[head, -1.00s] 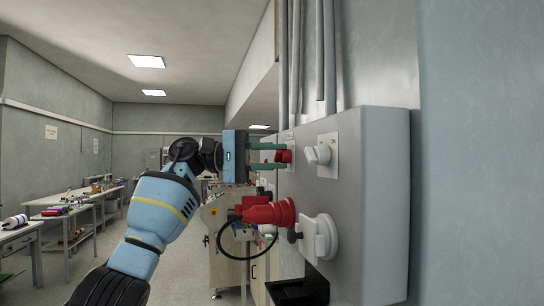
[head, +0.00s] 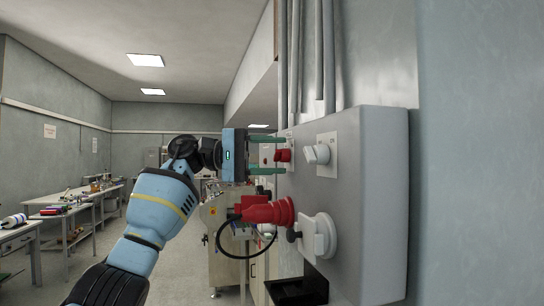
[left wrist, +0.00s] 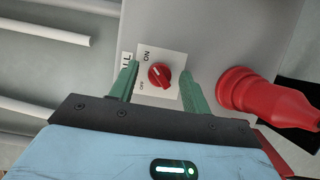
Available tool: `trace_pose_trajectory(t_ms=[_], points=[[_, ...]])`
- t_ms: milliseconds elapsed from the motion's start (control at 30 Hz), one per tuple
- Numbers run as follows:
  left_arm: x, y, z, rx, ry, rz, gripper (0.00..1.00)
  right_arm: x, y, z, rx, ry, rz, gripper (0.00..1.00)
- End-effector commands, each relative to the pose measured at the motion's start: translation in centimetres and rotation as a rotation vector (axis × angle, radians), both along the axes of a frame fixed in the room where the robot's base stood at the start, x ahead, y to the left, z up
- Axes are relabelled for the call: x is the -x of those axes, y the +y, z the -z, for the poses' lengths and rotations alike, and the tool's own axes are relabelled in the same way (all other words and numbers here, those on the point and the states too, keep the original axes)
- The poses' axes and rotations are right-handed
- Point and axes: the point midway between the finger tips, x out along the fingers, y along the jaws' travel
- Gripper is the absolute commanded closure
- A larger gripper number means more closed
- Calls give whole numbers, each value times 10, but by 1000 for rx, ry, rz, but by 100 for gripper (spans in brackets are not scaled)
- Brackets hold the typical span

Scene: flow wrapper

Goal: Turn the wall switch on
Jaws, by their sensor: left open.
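The wall switch is a red rotary knob (left wrist: 159,76) on a white plate (left wrist: 172,57) marked ON and, it seems, OFF. A pale mark shows on the knob, but I cannot tell surely which label it faces. The knob also shows in the head view (head: 284,155), on the side of a grey wall box (head: 375,190). My left gripper (head: 279,155), with green fingers, is open at the knob. In the left wrist view its fingers (left wrist: 160,71) stand one on each side of the knob, with gaps visible. My right gripper is not in view.
A red plug (head: 265,211) with a black cable sits in a socket below the knob. A white rotary switch (head: 317,154) and a white socket (head: 318,237) are nearer on the box. Pipes (head: 328,55) run above. Workbenches (head: 65,210) stand far left.

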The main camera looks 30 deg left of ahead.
Motion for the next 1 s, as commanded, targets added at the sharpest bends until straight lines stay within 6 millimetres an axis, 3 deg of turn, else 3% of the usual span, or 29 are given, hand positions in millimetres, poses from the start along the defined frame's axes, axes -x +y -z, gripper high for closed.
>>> trace_pose_trajectory(t_ms=[233,633,1000], points=[[3,10,1,2,1,-3,52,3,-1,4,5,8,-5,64],[30,61,0,1,2,-2,52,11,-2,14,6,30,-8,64],[36,70,-1,0,-1,0,52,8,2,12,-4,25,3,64]])
